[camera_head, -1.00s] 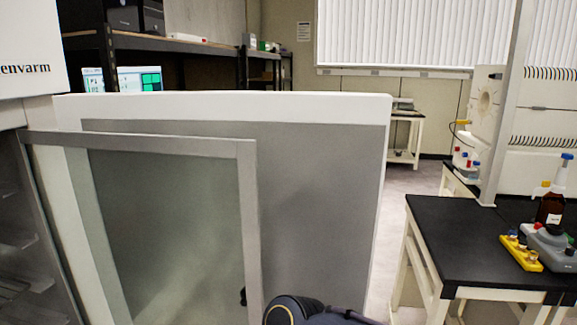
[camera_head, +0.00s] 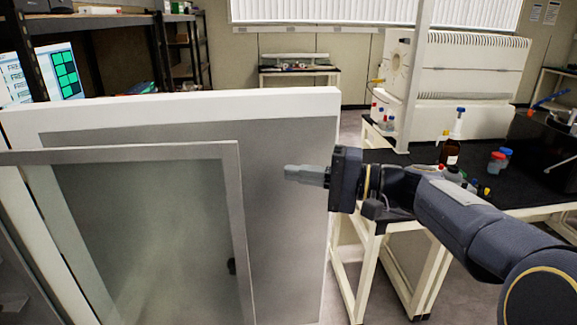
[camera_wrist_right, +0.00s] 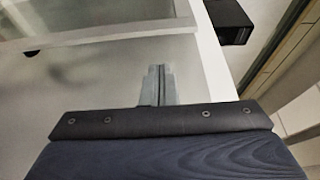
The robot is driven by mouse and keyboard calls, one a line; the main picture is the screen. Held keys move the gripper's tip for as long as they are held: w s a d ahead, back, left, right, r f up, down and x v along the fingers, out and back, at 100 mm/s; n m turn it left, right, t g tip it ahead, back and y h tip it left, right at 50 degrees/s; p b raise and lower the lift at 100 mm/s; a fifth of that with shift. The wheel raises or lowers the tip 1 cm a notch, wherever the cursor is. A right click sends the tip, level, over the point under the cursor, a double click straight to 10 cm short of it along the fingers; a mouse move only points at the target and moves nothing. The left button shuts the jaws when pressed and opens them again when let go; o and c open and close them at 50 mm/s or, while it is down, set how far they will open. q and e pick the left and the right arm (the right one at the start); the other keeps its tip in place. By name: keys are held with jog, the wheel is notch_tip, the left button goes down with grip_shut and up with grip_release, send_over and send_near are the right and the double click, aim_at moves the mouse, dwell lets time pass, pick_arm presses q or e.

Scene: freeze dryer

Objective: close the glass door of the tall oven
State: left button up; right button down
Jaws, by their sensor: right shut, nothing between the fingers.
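The glass door (camera_head: 140,220) of the tall oven stands open, a grey-framed pane in front of the larger white outer door (camera_head: 285,230), which is also open. A small dark handle (camera_head: 231,266) sits on the glass door's right frame. My right gripper (camera_head: 288,172) points left in front of the outer door's grey panel, just right of the glass door's frame. Its fingers are shut and empty; I cannot tell whether they touch a door. In the right wrist view the shut fingers (camera_wrist_right: 158,84) lie below the glass door's frame (camera_wrist_right: 110,37). My left gripper is out of view.
A black-topped bench (camera_head: 400,152) with bottles stands right of the doors, behind my right arm. A monitor (camera_head: 45,77) and dark shelving are at the back left. Some floor shows between the outer door and the bench.

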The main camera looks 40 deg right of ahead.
jog(key=p+x, duration=0.2)
jog(key=x, duration=0.7)
jog(key=shift+a, duration=0.1)
jog(key=shift+f, duration=0.1)
